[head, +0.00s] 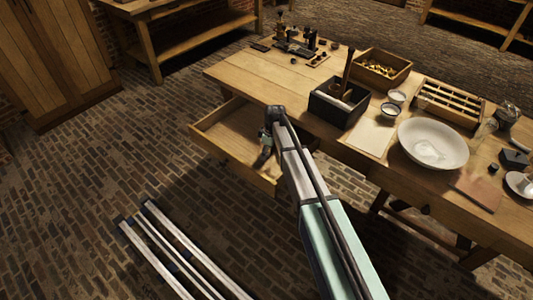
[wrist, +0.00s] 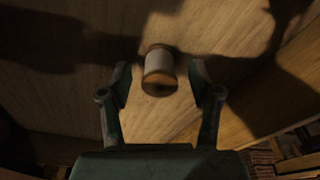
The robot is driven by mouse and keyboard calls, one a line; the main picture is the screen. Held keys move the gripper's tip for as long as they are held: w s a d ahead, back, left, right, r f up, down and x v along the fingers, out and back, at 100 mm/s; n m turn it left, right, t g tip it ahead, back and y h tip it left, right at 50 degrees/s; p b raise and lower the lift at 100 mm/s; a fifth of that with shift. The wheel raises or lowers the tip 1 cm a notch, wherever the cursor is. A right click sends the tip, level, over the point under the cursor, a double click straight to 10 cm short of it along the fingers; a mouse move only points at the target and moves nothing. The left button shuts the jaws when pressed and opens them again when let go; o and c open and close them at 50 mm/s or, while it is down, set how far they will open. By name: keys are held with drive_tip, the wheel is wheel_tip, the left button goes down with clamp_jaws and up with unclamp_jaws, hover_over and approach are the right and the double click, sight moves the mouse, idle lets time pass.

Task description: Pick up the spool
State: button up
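The spool (wrist: 159,70) shows in the wrist view, a pale wound middle between brown wooden ends. It rests on a wooden board surface that looks like the floor of the open drawer (head: 222,125). My gripper (wrist: 160,83) is open, with one finger on each side of the spool and a visible gap on both sides. In the head view my gripper (head: 264,160) hangs over the drawer, and the spool is not discernible there. I cannot tell the exact height of the fingertips above the drawer floor.
The drawer walls surround my gripper, and the wooden table (head: 250,82) stands just behind. On it are a dark box (head: 335,110), a white bowl (head: 433,143), a compartment tray (head: 450,101) and a sheet of paper (head: 371,137).

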drive_tip(key=c, duration=0.8)
drive_tip(key=shift+r, duration=0.15)
